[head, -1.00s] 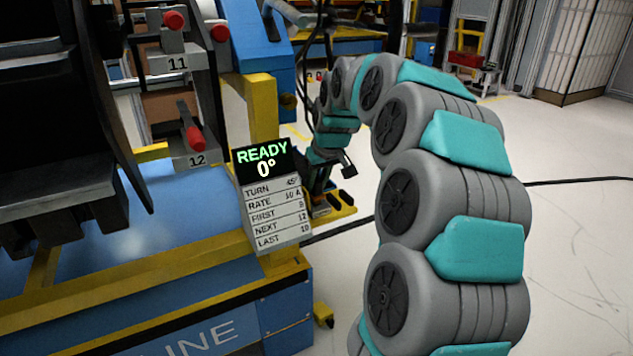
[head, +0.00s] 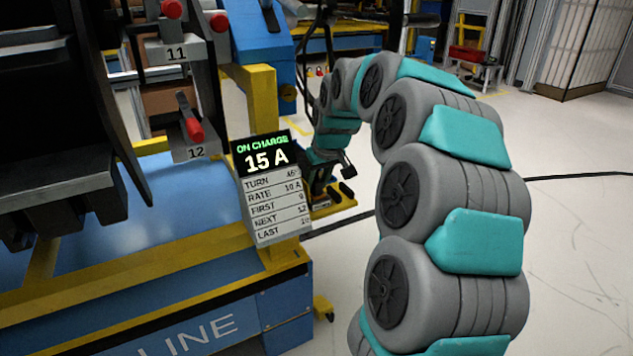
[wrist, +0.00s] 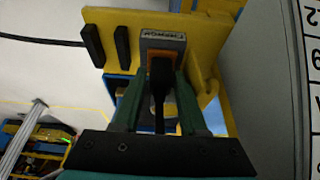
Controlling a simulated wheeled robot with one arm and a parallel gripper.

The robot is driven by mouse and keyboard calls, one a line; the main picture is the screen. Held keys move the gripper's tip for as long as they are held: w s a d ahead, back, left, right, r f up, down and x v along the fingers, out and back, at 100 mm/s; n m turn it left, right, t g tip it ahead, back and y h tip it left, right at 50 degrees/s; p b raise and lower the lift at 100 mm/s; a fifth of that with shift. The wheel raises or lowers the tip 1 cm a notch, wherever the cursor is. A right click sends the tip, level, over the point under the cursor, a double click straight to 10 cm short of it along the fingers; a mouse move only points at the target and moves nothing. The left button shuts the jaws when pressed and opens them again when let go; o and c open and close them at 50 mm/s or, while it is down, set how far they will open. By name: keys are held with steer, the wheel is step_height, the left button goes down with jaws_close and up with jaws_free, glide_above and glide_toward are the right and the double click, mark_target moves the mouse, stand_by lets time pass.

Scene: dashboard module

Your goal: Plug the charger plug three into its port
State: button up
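In the wrist view my gripper (wrist: 160,82) has its two green fingers on either side of a black charger plug (wrist: 160,72), and they look closed on it. The plug's black cable runs back between the fingers. The plug's front end is at a grey port block (wrist: 163,40) with an orange surround, on a yellow bracket (wrist: 205,50). Its contact depth is hidden. The label on the block is too small to read.
Two black upright pieces (wrist: 122,46) stand left of the port on the bracket. A card under the display lists TURN, RATE, FIRST, NEXT and LAST. Red-handled levers (head: 190,120) marked 11 and 12 stand left of it. Open floor (head: 585,230) lies to the right.

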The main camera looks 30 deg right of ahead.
steer(key=o, duration=0.4)
steer(key=shift+c, duration=0.2)
steer(key=shift+r, duration=0.1)
steer(key=v, duration=0.7)
steer(key=shift+s+r, duration=0.2)
steer(key=shift+r, duration=0.05)
steer(key=shift+d, duration=0.1)
